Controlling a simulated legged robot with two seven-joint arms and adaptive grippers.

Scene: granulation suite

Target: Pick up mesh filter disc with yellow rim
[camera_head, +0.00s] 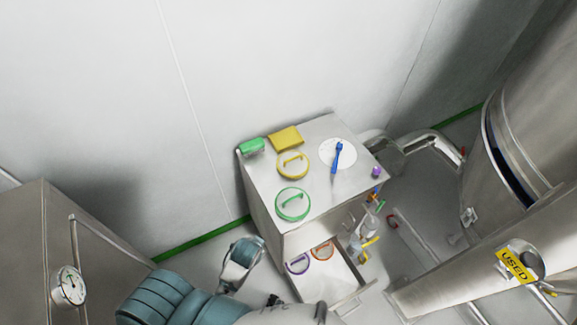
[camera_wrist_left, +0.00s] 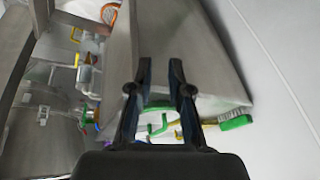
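The mesh filter disc with yellow rim (camera_head: 293,165) lies flat on the steel cabinet top (camera_head: 322,191) in the head view, with a yellow handle across it. It lies behind a similar disc with a green rim (camera_head: 292,204). My left arm comes in at the lower left of the head view, its hand end apart from the cabinet; its fingers cannot be made out there. In the left wrist view my left gripper (camera_wrist_left: 160,62) has its two dark fingers spread, with nothing held between the tips. Green and yellow pieces show partly hidden behind the fingers. My right gripper is not seen.
A yellow block (camera_head: 286,138), a green brush (camera_head: 251,146) and a blue tool (camera_head: 338,156) on a white disc also lie on the top. An open drawer below holds purple-rimmed (camera_head: 298,263) and orange-rimmed (camera_head: 322,251) discs. Large steel vessels stand right.

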